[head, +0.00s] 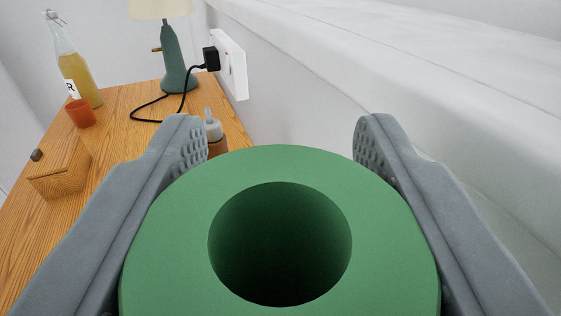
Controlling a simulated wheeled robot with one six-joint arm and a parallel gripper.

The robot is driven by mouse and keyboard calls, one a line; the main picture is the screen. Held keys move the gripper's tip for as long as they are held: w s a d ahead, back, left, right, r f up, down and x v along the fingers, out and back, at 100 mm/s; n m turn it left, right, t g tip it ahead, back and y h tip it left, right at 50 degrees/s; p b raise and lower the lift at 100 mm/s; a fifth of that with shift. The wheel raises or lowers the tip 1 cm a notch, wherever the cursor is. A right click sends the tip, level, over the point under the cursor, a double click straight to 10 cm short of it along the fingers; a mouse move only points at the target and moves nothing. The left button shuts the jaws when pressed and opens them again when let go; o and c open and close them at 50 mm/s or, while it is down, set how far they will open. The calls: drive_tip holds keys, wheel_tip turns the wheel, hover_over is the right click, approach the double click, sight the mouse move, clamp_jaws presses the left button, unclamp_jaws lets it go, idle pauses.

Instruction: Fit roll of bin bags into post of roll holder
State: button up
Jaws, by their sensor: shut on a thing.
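A green roll of bin bags (180,240) fills the lower middle of the head view. Its round end faces me, with a wide dark hole in its centre. My gripper (281,140) is shut on the roll, one grey finger on its left side and one on its right. No roll holder or post can be made out; the roll hides whatever is behind and below it.
A wooden surface (120,150) at the left bears a bottle (77,75), an orange cup (81,113), a wooden box (60,175), a green lamp (174,60) and a small brown bottle (214,133). A black cord runs to a wall socket (232,65). A white wall (300,100) runs close along the right.

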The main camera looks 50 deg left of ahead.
drive_tip(key=shift+f, duration=5.05)
drive_tip(key=o, duration=1.4)
drive_tip(key=v, duration=1.7)
drive_tip(key=shift+s, duration=0.25)
